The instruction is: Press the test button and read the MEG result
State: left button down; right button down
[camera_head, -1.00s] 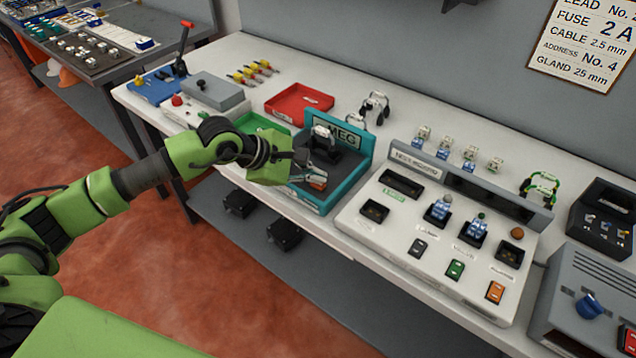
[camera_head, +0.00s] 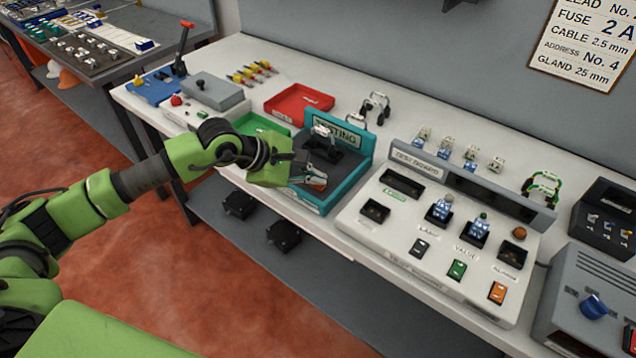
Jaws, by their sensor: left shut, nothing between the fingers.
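The teal MEG test station (camera_head: 357,171) stands on the white bench, and its back panel display (camera_head: 338,132) reads "TESTING". A dark piece with white parts (camera_head: 322,145) sits inside the station. My left gripper (camera_head: 318,182) is shut and empty, its fingertips low over the front part of the station. The test button is hidden by or under the fingers, so I cannot tell whether they touch it. My right gripper is not in view.
A white test board (camera_head: 400,236) with sockets and coloured switches stands just right of the station. A green tray (camera_head: 262,127) and a red tray (camera_head: 300,100) lie behind and left of my gripper. A grey box (camera_head: 590,290) stands far right.

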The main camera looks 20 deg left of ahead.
aim_at(315, 186)
pick_arm(q)
jog(key=shift+r, duration=0.8)
jog(key=shift+p, duration=0.3)
jog(key=shift+r+p, duration=1)
jog(key=shift+r, duration=1.5)
